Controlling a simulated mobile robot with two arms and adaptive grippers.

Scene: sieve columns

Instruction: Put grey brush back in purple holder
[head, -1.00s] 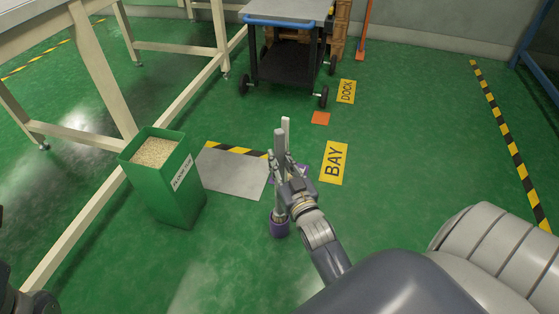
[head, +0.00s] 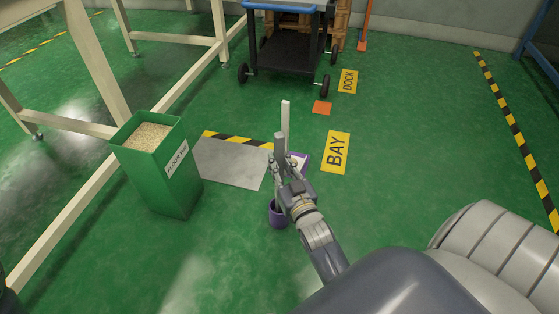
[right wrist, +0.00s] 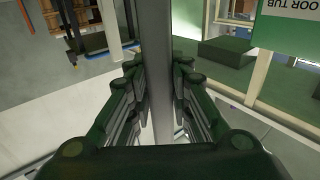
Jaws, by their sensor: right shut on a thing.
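My right gripper (head: 289,182) is shut on the grey brush (head: 280,147), whose handle stands nearly upright. In the right wrist view, the grey handle (right wrist: 157,60) runs between the fingers. My left gripper is not in view.
A green floor tub (head: 165,180) full of pale grains stands left of the holder. A grey floor plate (head: 232,164) with a striped edge lies between. A black cart (head: 287,45) stands at the back. The floor to the right is clear.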

